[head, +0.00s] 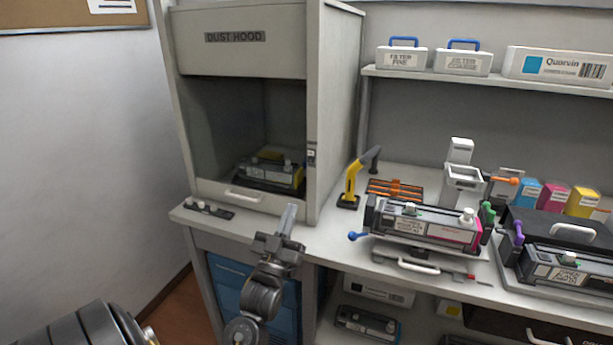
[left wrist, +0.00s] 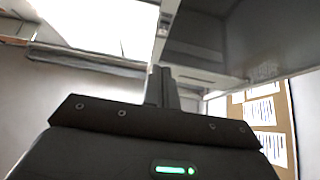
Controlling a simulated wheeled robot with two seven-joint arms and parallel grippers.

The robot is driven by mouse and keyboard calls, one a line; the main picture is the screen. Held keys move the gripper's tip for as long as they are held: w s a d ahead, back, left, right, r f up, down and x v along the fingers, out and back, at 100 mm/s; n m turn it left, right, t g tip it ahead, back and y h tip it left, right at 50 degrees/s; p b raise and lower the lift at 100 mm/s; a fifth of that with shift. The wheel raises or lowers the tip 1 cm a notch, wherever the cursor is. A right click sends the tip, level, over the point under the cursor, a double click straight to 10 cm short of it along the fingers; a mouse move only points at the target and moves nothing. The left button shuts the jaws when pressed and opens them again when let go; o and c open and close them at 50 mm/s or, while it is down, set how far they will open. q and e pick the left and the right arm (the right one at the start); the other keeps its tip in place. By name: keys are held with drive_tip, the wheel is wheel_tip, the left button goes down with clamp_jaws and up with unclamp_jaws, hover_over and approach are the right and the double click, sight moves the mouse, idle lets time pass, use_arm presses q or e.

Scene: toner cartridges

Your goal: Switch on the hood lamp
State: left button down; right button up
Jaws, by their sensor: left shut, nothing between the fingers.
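The dust hood (head: 240,40) stands at the left end of the bench, with its front opening uncovered and its inside dim. A small dark switch plate (head: 311,154) is on the hood's right front post; its lever position is too small to tell. My left gripper (head: 290,210) is shut and empty, pointing up in front of the post's lower part, below the switch plate and apart from it in the picture. The left wrist view shows its closed fingers (left wrist: 161,88) in front of the hood's pale edge. My right gripper is out of view.
A toner cartridge (head: 268,174) sits inside the hood. A strip with small knobs (head: 208,209) lies on the bench's front left. A yellow-handled tool (head: 352,182) stands right of the hood, near an orange rack (head: 396,188) and another cartridge (head: 420,225).

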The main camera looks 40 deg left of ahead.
sight(311, 157)
use_arm(q)
drive_tip(key=shift+s+r, duration=0.1)
drive_tip(key=shift+r, duration=0.1)
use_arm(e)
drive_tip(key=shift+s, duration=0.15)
use_arm(q)
drive_tip(key=shift+a, duration=0.1)
